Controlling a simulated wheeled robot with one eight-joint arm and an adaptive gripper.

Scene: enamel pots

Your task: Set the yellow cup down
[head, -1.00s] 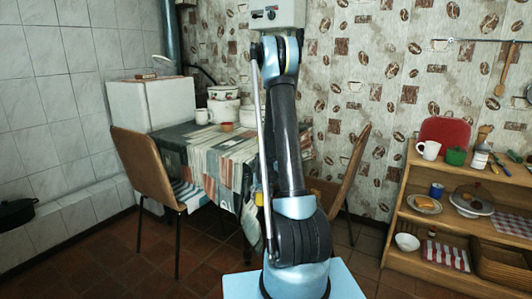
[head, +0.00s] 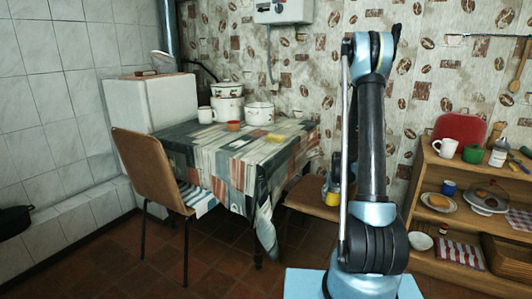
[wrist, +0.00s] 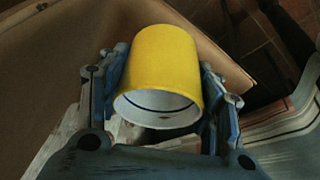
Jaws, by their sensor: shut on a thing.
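The yellow cup (wrist: 162,60) is between the two fingers of my gripper (wrist: 160,100) in the wrist view, with its white inside and rim towards the camera. My gripper is shut on its sides. In the head view the cup (head: 332,198) is a small yellow patch low beside my arm, in front of the chair on the right of the table; the fingers are too small to make out there. I cannot tell whether the cup touches any surface.
The table (head: 225,150) has a patchwork cloth, white pots (head: 227,103), a white mug (head: 206,115) and an orange cup (head: 233,126). Its front is mostly clear. Brown chairs stand left (head: 150,170) and right (head: 305,195). A wooden shelf (head: 455,215) with dishes stands at right.

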